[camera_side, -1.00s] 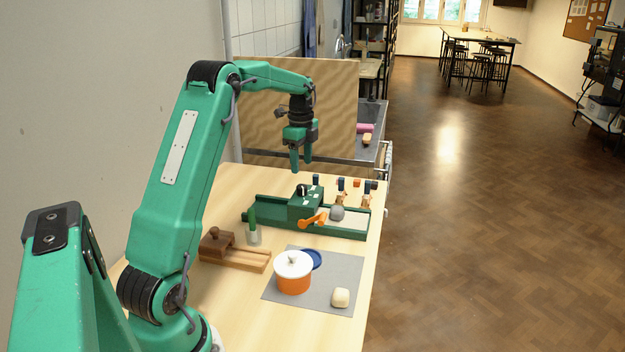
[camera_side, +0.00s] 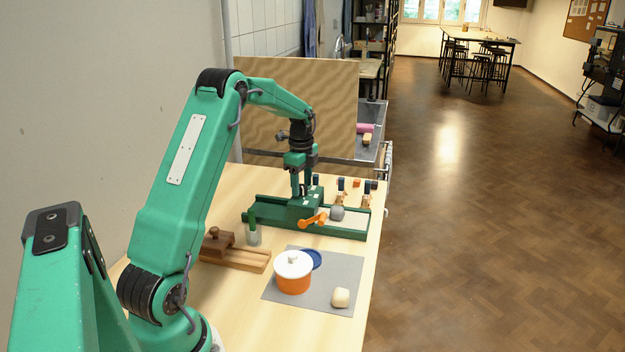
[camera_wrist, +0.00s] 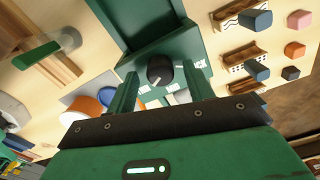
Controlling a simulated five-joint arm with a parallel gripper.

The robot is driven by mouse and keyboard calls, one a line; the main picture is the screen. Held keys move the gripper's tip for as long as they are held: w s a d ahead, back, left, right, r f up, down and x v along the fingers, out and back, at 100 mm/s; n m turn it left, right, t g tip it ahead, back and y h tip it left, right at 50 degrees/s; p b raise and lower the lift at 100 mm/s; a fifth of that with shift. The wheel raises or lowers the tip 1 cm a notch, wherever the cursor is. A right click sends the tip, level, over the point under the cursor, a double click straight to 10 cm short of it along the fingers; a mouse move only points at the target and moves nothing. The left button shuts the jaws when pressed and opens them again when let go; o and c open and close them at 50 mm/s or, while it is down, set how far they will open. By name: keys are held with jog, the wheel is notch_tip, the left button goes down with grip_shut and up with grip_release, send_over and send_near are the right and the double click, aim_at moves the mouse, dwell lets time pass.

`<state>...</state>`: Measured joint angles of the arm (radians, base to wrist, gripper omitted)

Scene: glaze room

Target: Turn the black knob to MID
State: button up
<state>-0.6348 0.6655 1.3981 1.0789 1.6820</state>
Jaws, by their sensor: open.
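The black knob (camera_wrist: 160,71) sits on the green box (camera_side: 306,207) and carries a pale pointer mark. In the wrist view the mark points down and to the left in the picture. White labels lie around the knob, but I cannot read MID on them. My gripper (camera_wrist: 160,88) is open, with one finger on each side of the knob and gaps showing between. In the side view my gripper (camera_side: 302,192) is low over the box, and its fingers hide the knob.
An orange pot (camera_side: 293,283) with a white lid, a blue disc (camera_side: 311,259) and a cream block (camera_side: 340,298) lie in front. A wooden slide (camera_side: 250,258) stands front left.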

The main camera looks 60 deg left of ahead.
jog(key=shift+f, duration=0.3)
jog(key=shift+c, duration=0.4)
jog(key=c, duration=0.9)
jog(key=shift+n, duration=0.4)
jog(key=n, duration=1.1)
jog(key=shift+r, duration=0.1)
